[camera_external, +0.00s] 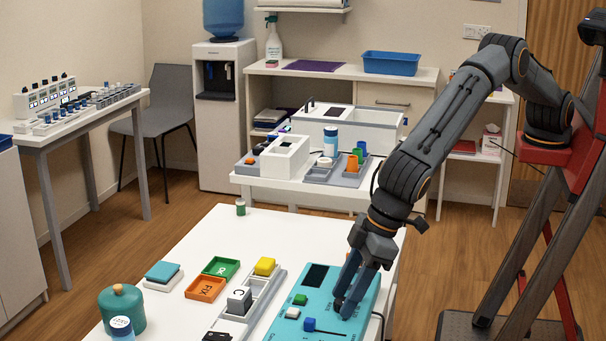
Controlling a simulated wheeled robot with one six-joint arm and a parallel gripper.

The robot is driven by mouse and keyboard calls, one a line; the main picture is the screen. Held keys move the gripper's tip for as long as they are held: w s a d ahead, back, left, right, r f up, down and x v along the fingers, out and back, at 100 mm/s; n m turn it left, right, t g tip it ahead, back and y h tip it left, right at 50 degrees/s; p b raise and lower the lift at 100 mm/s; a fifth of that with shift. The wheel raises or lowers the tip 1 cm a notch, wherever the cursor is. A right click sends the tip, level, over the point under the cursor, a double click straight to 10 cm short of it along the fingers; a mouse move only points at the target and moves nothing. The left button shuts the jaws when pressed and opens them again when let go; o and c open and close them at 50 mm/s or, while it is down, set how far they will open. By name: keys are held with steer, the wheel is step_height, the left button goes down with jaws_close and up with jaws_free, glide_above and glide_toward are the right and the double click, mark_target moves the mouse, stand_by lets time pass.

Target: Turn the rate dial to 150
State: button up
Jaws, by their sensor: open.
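A teal device (367,311) lies at the right front of the white table. It has a dark screen (316,275), a green button (300,299), a white button (292,313) and a blue knob or lever (310,324) with a dark bar. My gripper (343,306) points down over the right part of the device, fingers a little apart. The fingertips are at or just above its top face; I cannot tell if they touch it. I cannot make out the rate dial or its setting; the fingers cover that part of the panel. The lettering is too small to read.
The table's back half is mostly clear. A second white table (262,181) with containers stands behind.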

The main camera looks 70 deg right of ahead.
steer(key=shift+r, duration=0.1)
steer(key=b+v, duration=0.1)
steer(key=v, duration=0.6)
steer(key=shift+r+b, duration=0.3)
steer(key=shift+b, duration=0.1)
steer(key=shift+s, duration=0.1)
steer(key=shift+d, duration=0.1)
